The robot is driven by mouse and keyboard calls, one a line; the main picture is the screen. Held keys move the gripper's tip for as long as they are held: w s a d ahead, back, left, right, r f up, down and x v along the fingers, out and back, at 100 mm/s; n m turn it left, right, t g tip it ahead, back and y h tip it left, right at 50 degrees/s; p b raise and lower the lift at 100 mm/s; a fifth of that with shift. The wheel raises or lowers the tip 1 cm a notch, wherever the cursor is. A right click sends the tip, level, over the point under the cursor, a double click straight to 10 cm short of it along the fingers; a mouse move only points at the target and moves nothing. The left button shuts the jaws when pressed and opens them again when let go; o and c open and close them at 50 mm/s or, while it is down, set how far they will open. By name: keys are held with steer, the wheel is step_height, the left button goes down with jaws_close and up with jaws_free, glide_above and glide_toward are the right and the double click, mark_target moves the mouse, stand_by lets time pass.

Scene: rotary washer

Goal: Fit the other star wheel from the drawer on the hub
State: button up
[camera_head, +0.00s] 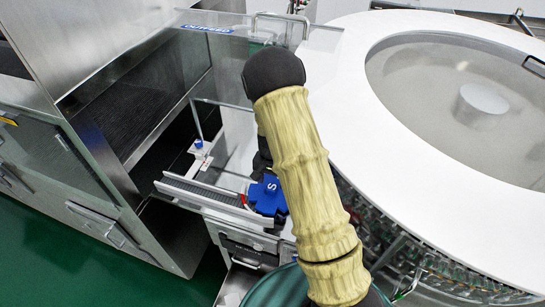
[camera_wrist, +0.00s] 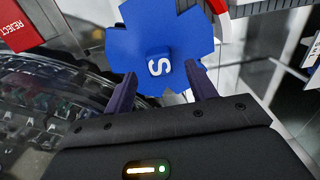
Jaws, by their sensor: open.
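A blue star wheel (camera_head: 268,192) marked S lies flat at the right end of the conveyor, beside the washer. It also shows in the wrist view (camera_wrist: 135,45), with a raised blue block marked S (camera_wrist: 160,64) in its middle. My gripper (camera_wrist: 160,72) is open, its two dark fingers on either side of the block with gaps visible. In the head view my arm hides most of the gripper. The hub is not visible; the wheel covers the place where it may be. A drawer (camera_head: 233,286) stands out low at the front; its contents are unclear.
The conveyor (camera_head: 205,190) runs left from the wheel. The large white washer ring (camera_head: 360,90) fills the right. A clear guard (camera_head: 250,28) stands behind. A steel cabinet (camera_head: 60,165) is at left. A red REJECT sign (camera_wrist: 22,28) shows in the wrist view.

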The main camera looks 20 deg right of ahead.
step_height(320, 180, up, 13)
steer(key=b, duration=0.2)
steer(key=shift+r, duration=0.2)
stand_by(0.4)
steer(key=s+r+n+t, duration=0.2)
steer(key=s+n, duration=0.4)
steer(key=s, duration=1.1)
steer(key=shift+s+r+n+t, duration=0.15)
steer(key=shift+r+n+t, duration=0.2)
steer(key=shift+r, duration=0.45)
steer(key=shift+d, duration=0.1)
